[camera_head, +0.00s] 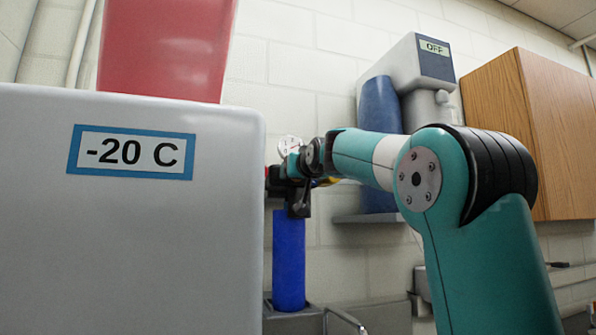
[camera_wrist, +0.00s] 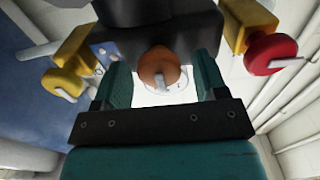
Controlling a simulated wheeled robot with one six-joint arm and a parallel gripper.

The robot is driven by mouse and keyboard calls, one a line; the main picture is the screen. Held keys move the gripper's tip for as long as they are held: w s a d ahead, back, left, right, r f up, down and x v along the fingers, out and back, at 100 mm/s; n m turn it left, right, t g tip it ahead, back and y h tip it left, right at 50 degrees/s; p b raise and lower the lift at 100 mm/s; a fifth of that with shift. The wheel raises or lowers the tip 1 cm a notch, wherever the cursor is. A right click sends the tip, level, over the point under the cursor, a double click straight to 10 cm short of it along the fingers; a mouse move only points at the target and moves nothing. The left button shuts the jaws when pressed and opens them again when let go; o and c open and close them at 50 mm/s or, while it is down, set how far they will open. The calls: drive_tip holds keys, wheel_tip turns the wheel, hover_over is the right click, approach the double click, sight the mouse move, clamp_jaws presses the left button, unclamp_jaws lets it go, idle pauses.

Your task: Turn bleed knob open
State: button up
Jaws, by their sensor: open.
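In the wrist view, a round brown knob (camera_wrist: 158,66) with a small metal stem sits between the two teal fingers of my gripper (camera_wrist: 161,72). The fingers are apart, one on each side of it; I cannot tell whether either touches it. The knob is under a dark body (camera_wrist: 150,12). A yellow knob (camera_wrist: 70,82) is to the left and a red knob (camera_wrist: 272,52) on a yellow fitting is to the right. No label tells which is the bleed knob. In the head view my gripper (camera_head: 298,168) is at the dark fittings above a blue cylinder (camera_head: 289,260), and the knobs are mostly hidden.
A large white cabinet labelled -20 C (camera_head: 130,250) stands close on the left, with a red box (camera_head: 165,50) on top. A wall dispenser marked OFF (camera_head: 432,62) and a wooden cupboard (camera_head: 545,130) are at the right. A grey shelf (camera_head: 370,218) is behind my arm.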

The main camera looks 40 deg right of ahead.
drive_tip(key=shift+c, duration=0.2)
drive_tip(key=c, duration=0.8)
drive_tip(key=shift+c, duration=0.2)
drive_tip(key=shift+n, duration=0.3)
drive_tip(key=n+b, duration=0.1)
drive_tip(key=n, duration=0.1)
drive_tip(key=shift+f+n, duration=0.15)
drive_tip(key=shift+n, duration=0.25)
drive_tip(key=n+b, duration=0.2)
drive_tip(key=n, duration=0.3)
drive_tip(key=shift+a, duration=0.15)
drive_tip(key=n, duration=0.5)
drive_tip(key=shift+w+b, duration=0.1)
drive_tip(key=shift+b, duration=0.3)
drive_tip(key=shift+f+n+b, duration=0.1)
drive_tip(key=shift+n+b, duration=0.25)
drive_tip(key=shift+n, duration=1.95)
